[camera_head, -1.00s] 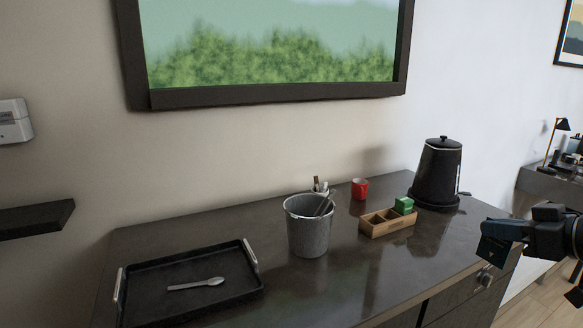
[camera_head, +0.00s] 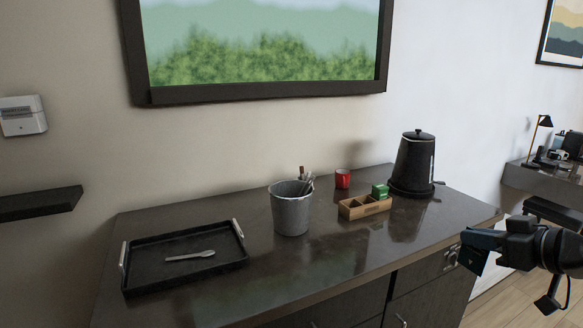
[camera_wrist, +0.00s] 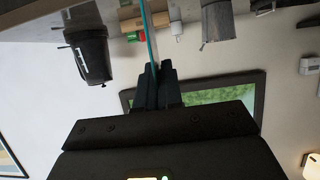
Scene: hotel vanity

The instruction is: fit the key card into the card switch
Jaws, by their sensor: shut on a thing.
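The key card is a thin teal sheet seen nearly edge-on in the wrist view (camera_wrist: 149,38); in the head view it looks like a dark blue piece (camera_head: 472,262). My gripper (camera_head: 478,242) is shut on it, at the lower right in front of the counter. Its fingers also show in the wrist view (camera_wrist: 157,85), with the card sticking out beyond them. The card switch (camera_head: 22,115) is a white box on the wall at the far left, far from my gripper. It also appears at the right of the wrist view (camera_wrist: 309,65), which is upside down. Its slot is not clear.
A dark counter (camera_head: 330,275) holds a black tray (camera_head: 150,284) with a spoon, a grey bucket (camera_head: 291,212), a wooden box (camera_head: 362,208), a red mug (camera_head: 342,179) and a black kettle (camera_head: 412,165). A dark shelf (camera_head: 38,203) juts out below the switch.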

